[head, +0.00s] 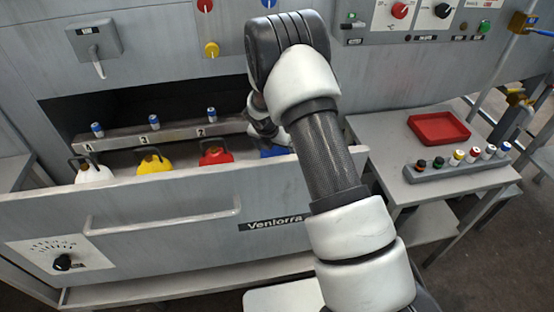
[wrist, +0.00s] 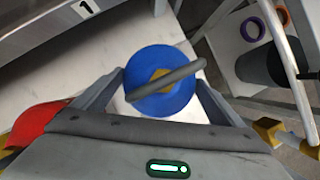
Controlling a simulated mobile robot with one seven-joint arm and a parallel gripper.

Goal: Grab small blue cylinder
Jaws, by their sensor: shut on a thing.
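In the head view, a blue rounded body (head: 274,152) with a dark handle sits at the right end of the row in the open drawer, partly hidden by my arm. In the wrist view it is a blue disc (wrist: 160,103) with a yellow centre and a grey handle bar across it. My gripper (wrist: 160,88) has one finger on each side of this blue body and is shut on it. Small blue-and-white cylinders stand on the rail, at the left (head: 97,129), middle (head: 154,122) and right (head: 211,114). The rail's spot near label 1 is hidden by my arm in the head view.
White (head: 93,174), yellow (head: 153,166) and red (head: 215,157) handled bodies stand left of the blue one. The drawer front (head: 160,225) rises before them. At right, a table holds a red tray (head: 438,128) and a rack (head: 455,170) of small cylinders.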

